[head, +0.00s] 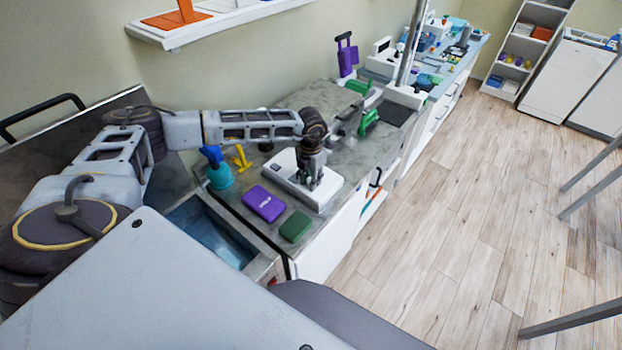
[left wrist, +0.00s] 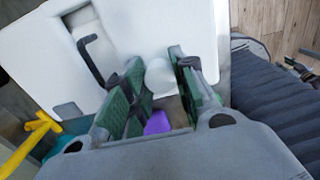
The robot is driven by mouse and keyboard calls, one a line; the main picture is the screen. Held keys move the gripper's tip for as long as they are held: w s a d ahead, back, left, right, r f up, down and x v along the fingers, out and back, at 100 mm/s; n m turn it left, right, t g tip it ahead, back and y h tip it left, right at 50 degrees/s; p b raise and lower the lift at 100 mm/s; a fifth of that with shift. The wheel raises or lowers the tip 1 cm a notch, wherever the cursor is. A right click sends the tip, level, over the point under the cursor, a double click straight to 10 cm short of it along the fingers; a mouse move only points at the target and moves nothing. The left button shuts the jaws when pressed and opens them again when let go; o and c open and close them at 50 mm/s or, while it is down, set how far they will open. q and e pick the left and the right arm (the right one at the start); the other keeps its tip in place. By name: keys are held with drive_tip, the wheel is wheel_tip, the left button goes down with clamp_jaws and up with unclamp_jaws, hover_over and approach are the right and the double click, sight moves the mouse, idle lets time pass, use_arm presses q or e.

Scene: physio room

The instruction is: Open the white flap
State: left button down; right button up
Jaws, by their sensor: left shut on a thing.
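A flat white unit (head: 328,191) lies on the grey marbled counter, below my left gripper (head: 312,178). In the left wrist view the white panel (left wrist: 190,28) fills the upper middle, with a recess and a black bent handle (left wrist: 88,58) at its left. A white rounded knob (left wrist: 158,74) shows between the green-padded fingers of my left gripper (left wrist: 155,88), which is shut on it. I cannot tell where the flap's edge or hinge lies; the gripper hides part of the unit. My right gripper is not in view.
A purple box (head: 264,203) and a green box (head: 295,227) lie in front of the unit. A teal spray bottle (head: 220,174) and a yellow item (head: 242,158) stand left of it. A sink (head: 208,232) opens at lower left.

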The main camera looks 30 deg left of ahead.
use_arm(q)
drive_tip(key=shift+r, duration=0.15)
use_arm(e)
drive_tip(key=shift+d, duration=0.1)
use_arm(q)
drive_tip(key=shift+w, duration=0.1)
drive_tip(key=shift+w+r+g, duration=0.4)
drive_tip(key=shift+r+g, duration=0.3)
drive_tip(key=shift+g, duration=0.2)
drive_tip(key=shift+w+d+r+g, duration=0.15)
drive_tip(key=shift+w+r+g, duration=0.35)
drive_tip(key=shift+g, duration=0.3)
drive_tip(key=shift+w+d+r+g+y+b, duration=0.1)
drive_tip(key=shift+w+r+g+y+b, duration=0.3)
drive_tip(key=shift+w+r+g+b, duration=0.45)
drive_tip(key=shift+w+r+g, duration=0.25)
drive_tip(key=shift+w+g, duration=0.1)
drive_tip(key=shift+g, duration=0.5)
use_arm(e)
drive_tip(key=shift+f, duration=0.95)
use_arm(q)
drive_tip(key=shift+w+r, duration=0.1)
